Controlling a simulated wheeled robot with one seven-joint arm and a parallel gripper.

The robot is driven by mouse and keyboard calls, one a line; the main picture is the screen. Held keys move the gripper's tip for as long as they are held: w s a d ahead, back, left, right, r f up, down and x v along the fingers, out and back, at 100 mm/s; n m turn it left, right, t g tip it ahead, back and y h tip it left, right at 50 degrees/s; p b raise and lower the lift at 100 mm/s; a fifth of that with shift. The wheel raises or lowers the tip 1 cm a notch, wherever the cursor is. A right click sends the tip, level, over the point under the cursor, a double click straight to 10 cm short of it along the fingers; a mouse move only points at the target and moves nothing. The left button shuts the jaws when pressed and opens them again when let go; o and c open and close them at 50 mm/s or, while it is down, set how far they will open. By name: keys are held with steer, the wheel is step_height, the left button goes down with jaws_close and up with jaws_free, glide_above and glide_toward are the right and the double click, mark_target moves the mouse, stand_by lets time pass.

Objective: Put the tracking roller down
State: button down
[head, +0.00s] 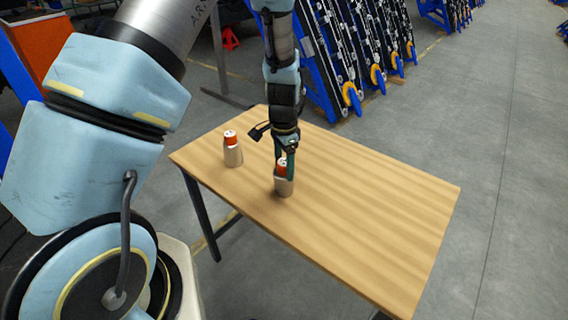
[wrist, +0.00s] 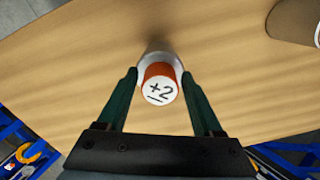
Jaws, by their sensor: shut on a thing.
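My gripper (head: 285,165) points down and is shut on this roller. Its green fingers also show in the wrist view (wrist: 160,88), one on each side of the orange part. A second roller (head: 232,156) of the same look stands upright to the left. I cannot tell whether the held roller's base touches the tabletop.
The wooden table (head: 370,215) is bare to the right of my gripper. Blue racks (head: 325,60) with black track parts stand behind the table.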

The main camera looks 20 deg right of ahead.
steer(key=shift+c, duration=0.2)
jaws_free()
steer(key=shift+r, duration=0.1)
step_height(320, 180, up, 12)
steer(key=b, duration=0.3)
steer(key=s+a+r+n, duration=0.2)
steer(key=a+n, duration=0.5)
steer(key=a, duration=0.8)
steer(key=s+a+r+n+t, duration=0.1)
steer(key=s+a+n, duration=0.1)
steer(key=a+n, duration=0.6)
steer(key=a, duration=0.7)
steer(key=shift+r+n+t, duration=0.3)
steer(key=shift+r, duration=0.05)
steer(key=shift+a, duration=0.1)
